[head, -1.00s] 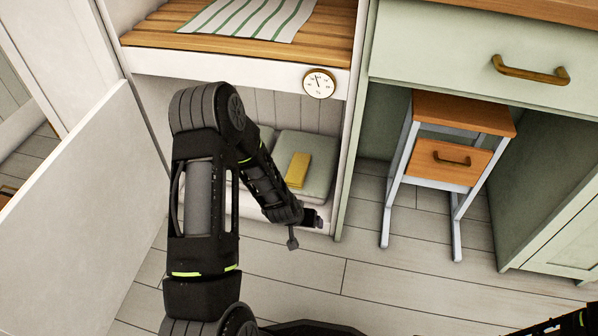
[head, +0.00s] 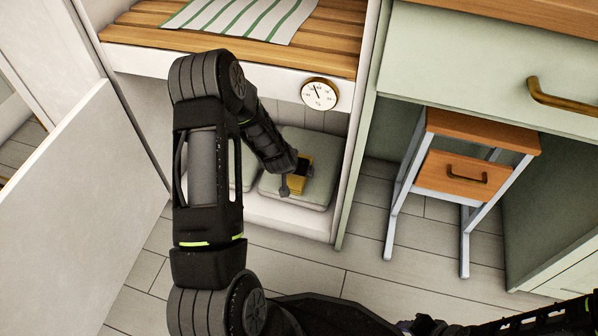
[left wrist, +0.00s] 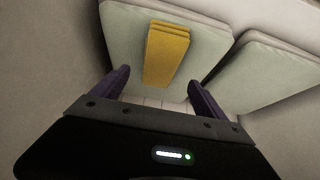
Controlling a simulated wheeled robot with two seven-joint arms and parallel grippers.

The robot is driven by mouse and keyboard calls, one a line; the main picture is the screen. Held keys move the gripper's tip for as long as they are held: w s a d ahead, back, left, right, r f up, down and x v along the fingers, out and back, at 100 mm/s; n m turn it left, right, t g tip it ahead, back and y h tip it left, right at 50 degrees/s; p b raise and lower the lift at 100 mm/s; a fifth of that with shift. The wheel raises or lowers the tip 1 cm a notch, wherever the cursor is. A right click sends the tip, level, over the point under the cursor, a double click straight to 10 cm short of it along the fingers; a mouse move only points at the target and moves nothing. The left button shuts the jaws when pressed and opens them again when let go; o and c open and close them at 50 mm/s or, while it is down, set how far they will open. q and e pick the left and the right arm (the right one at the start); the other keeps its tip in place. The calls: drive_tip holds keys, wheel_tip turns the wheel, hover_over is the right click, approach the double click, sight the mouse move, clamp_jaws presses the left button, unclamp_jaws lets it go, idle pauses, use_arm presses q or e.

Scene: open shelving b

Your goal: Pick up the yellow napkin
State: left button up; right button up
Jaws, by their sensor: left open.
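The yellow napkin (head: 301,180) lies folded on a pale green cushion-like stack (head: 318,190) in the low shelf compartment. In the left wrist view the napkin (left wrist: 167,54) is a long folded strip on the stack, ahead of and between the fingers. My left gripper (head: 296,180) is at the napkin in the head view and partly hides it. In the left wrist view my left gripper (left wrist: 160,92) is open, with nothing held between its fingers. I cannot tell whether the fingertips touch the napkin. My right gripper is not clearly visible.
A second pale green stack (left wrist: 265,68) lies beside the first. The slatted shelf (head: 130,30) with a striped cloth (head: 245,15) and a round dial (head: 319,94) is above. An open white door (head: 80,190) stands left, a small drawer stand (head: 465,175) right.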

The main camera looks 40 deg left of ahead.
use_arm(q)
drive_tip(key=shift+b+x, duration=0.45)
drive_tip(key=shift+x, duration=0.6)
drive_tip(key=shift+f, duration=0.2)
drive_tip(key=b+x, duration=0.3)
drive_tip(key=x, duration=0.2)
drive_tip(key=shift+w, duration=0.2)
drive_tip(key=shift+c, duration=0.5)
drive_tip(key=shift+a, duration=0.1)
drive_tip(key=c, duration=1.4)
